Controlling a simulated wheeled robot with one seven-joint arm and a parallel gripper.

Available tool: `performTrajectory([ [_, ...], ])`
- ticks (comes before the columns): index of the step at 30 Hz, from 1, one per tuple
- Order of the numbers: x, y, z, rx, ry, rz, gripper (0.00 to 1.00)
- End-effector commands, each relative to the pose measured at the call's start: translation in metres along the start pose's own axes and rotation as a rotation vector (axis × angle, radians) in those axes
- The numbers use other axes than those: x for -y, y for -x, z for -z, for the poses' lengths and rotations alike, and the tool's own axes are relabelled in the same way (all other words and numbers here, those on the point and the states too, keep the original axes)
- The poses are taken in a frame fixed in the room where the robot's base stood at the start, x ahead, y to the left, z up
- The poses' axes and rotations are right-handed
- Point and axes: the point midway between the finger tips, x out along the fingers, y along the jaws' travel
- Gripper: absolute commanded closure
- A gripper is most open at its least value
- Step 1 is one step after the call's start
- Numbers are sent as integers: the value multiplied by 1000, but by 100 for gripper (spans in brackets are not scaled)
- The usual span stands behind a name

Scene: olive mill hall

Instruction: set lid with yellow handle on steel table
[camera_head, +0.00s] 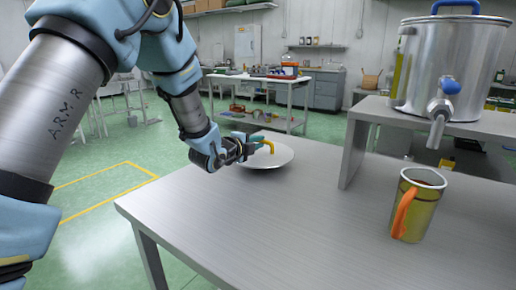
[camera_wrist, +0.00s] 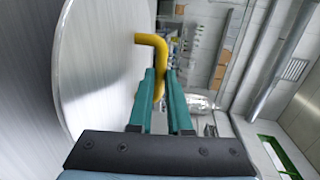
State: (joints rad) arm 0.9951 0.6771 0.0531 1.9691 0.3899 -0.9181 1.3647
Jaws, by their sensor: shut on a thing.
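The lid (camera_head: 280,157) is a round steel disc with a bent yellow handle (camera_head: 267,145). It is at the far left part of the steel table (camera_head: 270,215), level and at or very close to the table top; I cannot tell whether it touches. My gripper (camera_head: 250,147) is shut on the yellow handle from the left. In the wrist view the lid (camera_wrist: 100,65) fills the left side, and the green fingers of my gripper (camera_wrist: 162,90) close around the yellow handle (camera_wrist: 158,50). The fingertips partly hide the handle.
A mug with an orange handle (camera_head: 417,205) stands on the table at the right. Behind it a raised shelf (camera_head: 380,115) bears a steel tank (camera_head: 450,65) with a tap (camera_head: 440,110) and a blue lid handle. The table's middle and front are clear. A cluttered workbench (camera_head: 262,80) stands farther back.

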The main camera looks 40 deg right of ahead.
Motion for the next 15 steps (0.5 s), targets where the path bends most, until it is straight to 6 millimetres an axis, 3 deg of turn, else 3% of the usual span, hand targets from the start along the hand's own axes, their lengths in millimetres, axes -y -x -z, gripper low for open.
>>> performTrajectory([
  [4,-18,-4,0,1,1,0,100],
  [15,-22,-5,0,1,0,2,100],
])
